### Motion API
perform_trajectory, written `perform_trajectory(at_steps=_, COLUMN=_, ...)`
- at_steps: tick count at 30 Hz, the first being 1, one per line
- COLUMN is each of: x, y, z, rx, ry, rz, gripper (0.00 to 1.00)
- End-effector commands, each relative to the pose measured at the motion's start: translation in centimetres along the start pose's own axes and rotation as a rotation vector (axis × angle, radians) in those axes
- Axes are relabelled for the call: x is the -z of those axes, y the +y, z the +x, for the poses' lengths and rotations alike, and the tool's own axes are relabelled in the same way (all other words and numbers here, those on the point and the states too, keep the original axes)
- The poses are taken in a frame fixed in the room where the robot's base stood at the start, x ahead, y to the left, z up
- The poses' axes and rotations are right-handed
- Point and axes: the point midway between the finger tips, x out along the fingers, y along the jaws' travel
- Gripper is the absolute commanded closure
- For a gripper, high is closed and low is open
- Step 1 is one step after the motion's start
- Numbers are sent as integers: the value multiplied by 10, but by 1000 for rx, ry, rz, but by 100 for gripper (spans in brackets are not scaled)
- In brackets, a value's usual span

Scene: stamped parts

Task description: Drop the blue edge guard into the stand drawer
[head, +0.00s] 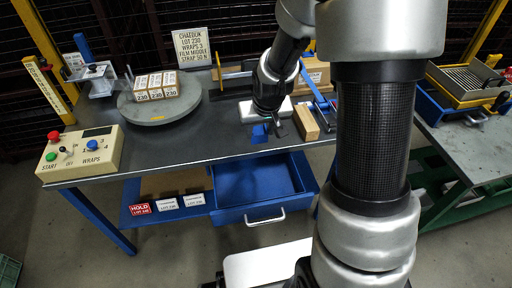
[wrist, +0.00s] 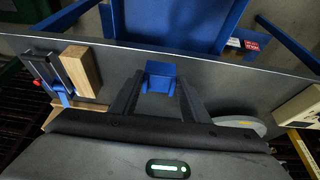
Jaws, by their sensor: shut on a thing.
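The small blue edge guard (head: 260,134) is near the front edge of the dark bench top, under my gripper (head: 271,129). In the wrist view the blue edge guard (wrist: 160,77) sits between the two dark fingertips of my gripper (wrist: 160,90), which is shut on it. I cannot tell whether it touches the bench or is just above it. The blue stand drawer (head: 280,211) is pulled open below the bench front, with a silver handle; its inside looks empty. In the wrist view, part of the drawer (wrist: 116,20) shows beyond the bench edge.
A wooden block (head: 306,122) lies right of my gripper, beside a blue clamp-like fixture (head: 322,103). A round turntable (head: 188,102) with several cartons stands at left, behind a control box (head: 82,152). Label cards (head: 167,204) lie left of the drawer. The bench middle is clear.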

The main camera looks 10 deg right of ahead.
Motion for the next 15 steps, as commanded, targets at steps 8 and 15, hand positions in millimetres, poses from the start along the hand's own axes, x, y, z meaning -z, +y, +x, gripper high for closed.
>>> perform_trajectory(at_steps=8, x=-10, y=0, z=31, rx=-1, ry=2, rz=0, gripper=80)
perform_trajectory(at_steps=15, x=-20, y=0, z=56, rx=-1, ry=2, rz=0, gripper=80)
